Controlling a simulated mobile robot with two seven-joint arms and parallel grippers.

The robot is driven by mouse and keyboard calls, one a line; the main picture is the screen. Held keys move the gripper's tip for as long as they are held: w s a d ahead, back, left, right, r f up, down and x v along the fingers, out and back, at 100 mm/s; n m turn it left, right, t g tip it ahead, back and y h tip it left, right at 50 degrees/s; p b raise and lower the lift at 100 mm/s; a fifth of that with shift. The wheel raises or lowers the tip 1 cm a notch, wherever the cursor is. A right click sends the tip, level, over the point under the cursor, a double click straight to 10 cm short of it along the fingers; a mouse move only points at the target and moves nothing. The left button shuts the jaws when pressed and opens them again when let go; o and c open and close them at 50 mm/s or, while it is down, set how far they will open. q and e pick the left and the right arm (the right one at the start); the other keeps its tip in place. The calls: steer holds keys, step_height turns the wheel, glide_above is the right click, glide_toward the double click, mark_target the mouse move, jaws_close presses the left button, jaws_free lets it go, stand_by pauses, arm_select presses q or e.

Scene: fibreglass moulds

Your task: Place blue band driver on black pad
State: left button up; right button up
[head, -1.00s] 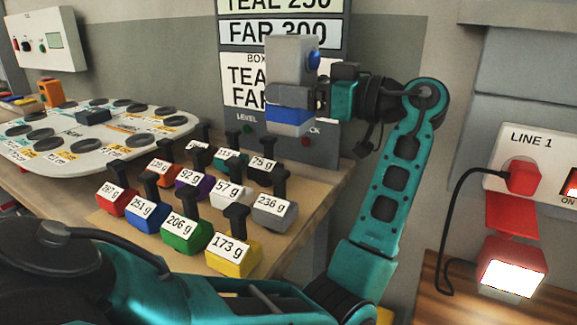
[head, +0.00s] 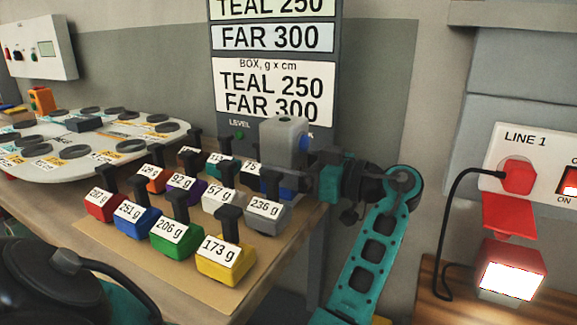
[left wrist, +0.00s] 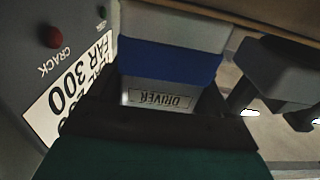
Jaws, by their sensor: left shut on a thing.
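Several dark round pads (head: 157,118) lie on the white board at the left; I cannot tell which is the black pad. My right gripper is out of view.
Several coloured weights with black handles, such as the yellow one (head: 224,262), crowd the bench in front of the driver. A grey panel (head: 230,105) with printed signs stands behind. A red lamp (head: 511,268) and LINE 1 box (head: 528,150) are at right.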

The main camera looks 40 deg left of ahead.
arm_select(q)
steer(key=shift+f, duration=0.1)
steer(key=o, duration=1.2)
